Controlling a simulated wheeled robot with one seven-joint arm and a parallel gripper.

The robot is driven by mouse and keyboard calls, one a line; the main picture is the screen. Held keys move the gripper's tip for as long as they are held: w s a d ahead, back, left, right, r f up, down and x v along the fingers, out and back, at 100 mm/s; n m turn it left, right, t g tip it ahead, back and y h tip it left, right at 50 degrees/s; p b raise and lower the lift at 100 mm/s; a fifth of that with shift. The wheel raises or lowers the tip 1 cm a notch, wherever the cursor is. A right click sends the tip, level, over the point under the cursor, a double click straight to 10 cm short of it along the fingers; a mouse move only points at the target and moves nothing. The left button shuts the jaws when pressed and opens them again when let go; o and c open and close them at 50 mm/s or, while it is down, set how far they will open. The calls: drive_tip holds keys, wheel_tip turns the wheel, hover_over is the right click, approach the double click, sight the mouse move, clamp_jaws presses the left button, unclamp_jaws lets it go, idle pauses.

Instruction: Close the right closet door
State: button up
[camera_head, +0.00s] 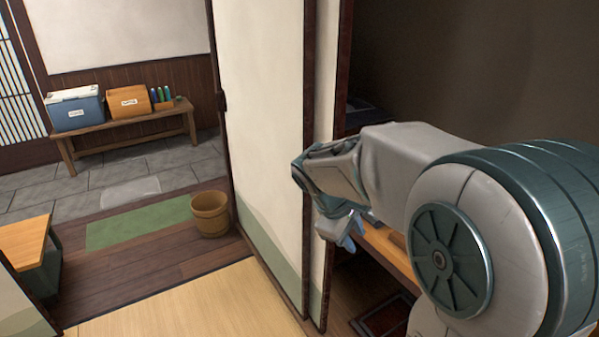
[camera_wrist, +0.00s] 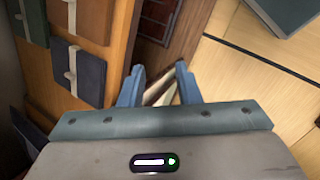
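Two overlapping sliding door panels stand in the head view. The nearer one (camera_head: 265,120) is cream with a dark frame and a green lower band, and a second panel (camera_head: 324,120) shows behind its right edge. To their right is a dark opening. My gripper (camera_head: 350,238) is at this opening, close to the second panel's right edge and partly hidden by my arm. In the wrist view my gripper (camera_wrist: 158,85) is open, its blue fingers apart. Pale and dark strips show between and beyond the fingers. I cannot tell whether they touch a finger.
In the opening is an orange wooden shelf (camera_wrist: 112,75), with several dark and brown items on its left in the wrist view. A dark patterned mat (camera_head: 385,317) lies on the floor. Left of the doors are a bucket (camera_head: 211,214), a green mat (camera_head: 135,226) and a bench (camera_head: 125,129).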

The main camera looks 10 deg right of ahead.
drive_tip(key=w+a+f+n+t+h+b, duration=0.1)
drive_tip(key=w+a+n+h, duration=0.2)
drive_tip(key=w, duration=0.4)
drive_tip(key=w+a+f+n+t+h+b, duration=0.1)
drive_tip(key=w+a+n+t+h+b, duration=0.1)
drive_tip(key=w+n, duration=0.3)
drive_tip(key=w+a+f+n+t+h+b, duration=0.1)
drive_tip(key=w+a+f+n+h, duration=0.15)
drive_tip(key=w, duration=0.55)
drive_tip(key=w+a+n+t+h+b, duration=0.1)
drive_tip(key=w+a+n+t+h, duration=0.2)
drive_tip(key=w+a+n+t, duration=0.4)
drive_tip(key=w+d, duration=0.2)
drive_tip(key=d, duration=0.1)
drive_tip(key=w+d+m+g, duration=0.1)
drive_tip(key=w+d, duration=0.1)
drive_tip(key=d, duration=0.1)
drive_tip(key=w+d+g, duration=0.1)
drive_tip(key=w+d, duration=0.1)
drive_tip(key=d, duration=0.2)
drive_tip(key=shift+w+d+r+y, duration=0.1)
drive_tip(key=shift+w+r+y, duration=0.05)
drive_tip(key=shift+r+y, duration=0.1)
drive_tip(key=shift+m, duration=0.25)
clamp_jaws()
